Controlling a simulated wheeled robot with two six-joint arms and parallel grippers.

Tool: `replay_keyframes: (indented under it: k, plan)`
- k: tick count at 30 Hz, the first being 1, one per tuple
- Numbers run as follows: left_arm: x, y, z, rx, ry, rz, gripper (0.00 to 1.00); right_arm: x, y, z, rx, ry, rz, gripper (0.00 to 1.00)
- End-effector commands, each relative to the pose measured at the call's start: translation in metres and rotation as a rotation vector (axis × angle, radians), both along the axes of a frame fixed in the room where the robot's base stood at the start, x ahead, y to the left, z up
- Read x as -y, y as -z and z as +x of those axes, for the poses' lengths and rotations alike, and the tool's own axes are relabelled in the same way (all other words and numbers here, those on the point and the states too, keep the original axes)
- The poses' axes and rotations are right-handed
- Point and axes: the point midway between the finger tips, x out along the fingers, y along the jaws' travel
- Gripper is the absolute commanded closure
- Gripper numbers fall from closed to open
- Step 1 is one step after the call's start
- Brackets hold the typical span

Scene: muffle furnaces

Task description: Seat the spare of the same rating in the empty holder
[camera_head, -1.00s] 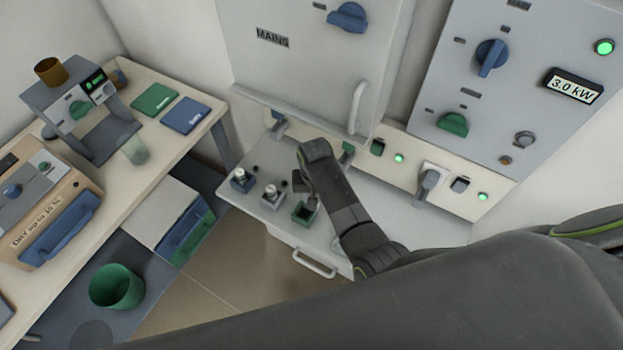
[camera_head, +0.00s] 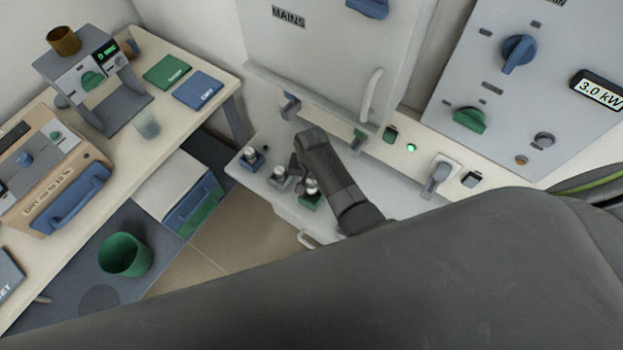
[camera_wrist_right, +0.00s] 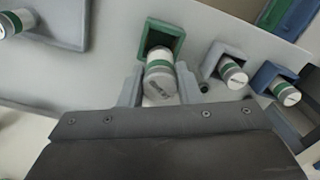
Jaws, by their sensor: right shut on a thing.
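My right gripper (camera_wrist_right: 158,88) is shut on a white fuse with green bands (camera_wrist_right: 160,78). The fuse's far end is at the green holder (camera_wrist_right: 177,32), inside or just over its opening; I cannot tell how deep it sits. In the head view my right gripper (camera_head: 300,168) is over the row of holders, and a white fuse top (camera_head: 312,187) shows at the green holder (camera_head: 309,203). The grey holder (camera_wrist_right: 219,52) and the blue holder (camera_wrist_right: 268,75) beside it each carry a fuse with a green band. My left gripper is out of view.
Another green-banded fuse (camera_wrist_right: 14,22) shows at upper left in the wrist view. The cabinet door with its handle (camera_head: 371,95) stands behind the holders.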

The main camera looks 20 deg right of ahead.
Motion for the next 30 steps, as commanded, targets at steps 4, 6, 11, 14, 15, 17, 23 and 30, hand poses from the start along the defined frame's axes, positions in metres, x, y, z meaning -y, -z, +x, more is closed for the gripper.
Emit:
replay_keyframes:
  k: [4,6,11,14,15,17,23,30]
  plan:
    - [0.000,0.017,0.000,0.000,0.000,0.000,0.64,0.000,0.015,0.000,0.000,0.000,0.000,0.94]
    - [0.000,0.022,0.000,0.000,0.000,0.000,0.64,0.000,0.020,0.000,0.000,0.000,0.000,0.94]
    - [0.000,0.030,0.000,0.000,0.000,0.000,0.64,0.000,0.031,0.000,0.000,-0.001,0.000,0.94]
    - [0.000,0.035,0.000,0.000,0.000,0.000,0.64,0.000,0.039,0.000,-0.001,-0.001,0.000,0.94]
    - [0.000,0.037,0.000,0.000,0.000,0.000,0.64,0.000,0.042,0.000,-0.001,-0.001,0.000,0.94]
    - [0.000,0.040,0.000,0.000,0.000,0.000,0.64,0.000,0.047,0.000,-0.001,-0.001,0.000,0.94]
    - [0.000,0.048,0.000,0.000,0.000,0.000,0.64,0.000,0.060,0.000,0.000,-0.001,0.000,0.94]
    - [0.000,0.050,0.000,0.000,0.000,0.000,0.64,0.000,0.063,0.000,0.000,-0.001,0.000,0.94]
